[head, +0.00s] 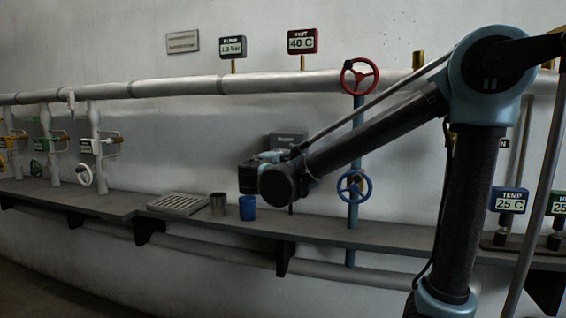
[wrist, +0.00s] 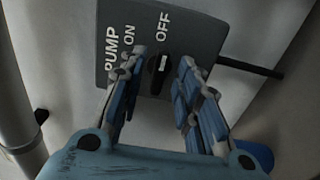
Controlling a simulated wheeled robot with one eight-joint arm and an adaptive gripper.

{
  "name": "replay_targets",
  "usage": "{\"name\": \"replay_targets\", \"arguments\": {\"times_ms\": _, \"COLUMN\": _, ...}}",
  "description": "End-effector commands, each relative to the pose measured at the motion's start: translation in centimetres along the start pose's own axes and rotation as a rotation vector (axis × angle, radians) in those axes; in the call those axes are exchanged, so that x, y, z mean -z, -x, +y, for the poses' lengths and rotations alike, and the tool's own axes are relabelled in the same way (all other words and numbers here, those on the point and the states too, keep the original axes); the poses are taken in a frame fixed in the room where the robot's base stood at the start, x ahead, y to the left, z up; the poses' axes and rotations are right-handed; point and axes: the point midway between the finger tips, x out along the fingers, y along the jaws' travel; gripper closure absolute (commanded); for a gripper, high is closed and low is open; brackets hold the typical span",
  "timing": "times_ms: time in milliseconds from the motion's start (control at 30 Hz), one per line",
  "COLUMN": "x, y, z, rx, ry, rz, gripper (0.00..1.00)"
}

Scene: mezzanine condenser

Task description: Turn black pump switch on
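The black pump switch (wrist: 158,74) is a small knob on a grey panel (wrist: 190,38) lettered PUMP, ON and OFF in the wrist view. The knob's long side runs roughly toward the OFF label, and a pale mark shows on it. My gripper (wrist: 163,58) is open, with one finger on each side of the knob. Gaps show between the knob and both fingers; whether the tips touch the panel I cannot tell. In the head view the top of the panel (head: 287,141) shows behind my arm, which hides the knob and my fingertips.
A blue valve wheel (head: 354,186) and a red one (head: 359,77) are on a pipe to the right.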

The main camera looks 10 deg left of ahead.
Motion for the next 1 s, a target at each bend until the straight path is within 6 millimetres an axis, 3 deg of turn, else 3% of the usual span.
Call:
{"name": "replay_targets", "arguments": {"times_ms": 467, "x": -0.12, "y": -1.08, "z": -0.01, "rx": 0.0, "ry": 0.0, "rz": -0.001, "gripper": 0.69}}
{"name": "replay_targets", "arguments": {"times_ms": 600, "x": -0.12, "y": -1.07, "z": -0.01, "rx": 0.0, "ry": 0.0, "rz": -0.001, "gripper": 0.99}}
{"name": "replay_targets", "arguments": {"times_ms": 1000, "x": -0.15, "y": -1.04, "z": -0.09, "rx": 0.002, "ry": 0.021, "rz": -0.001, "gripper": 1.0}}
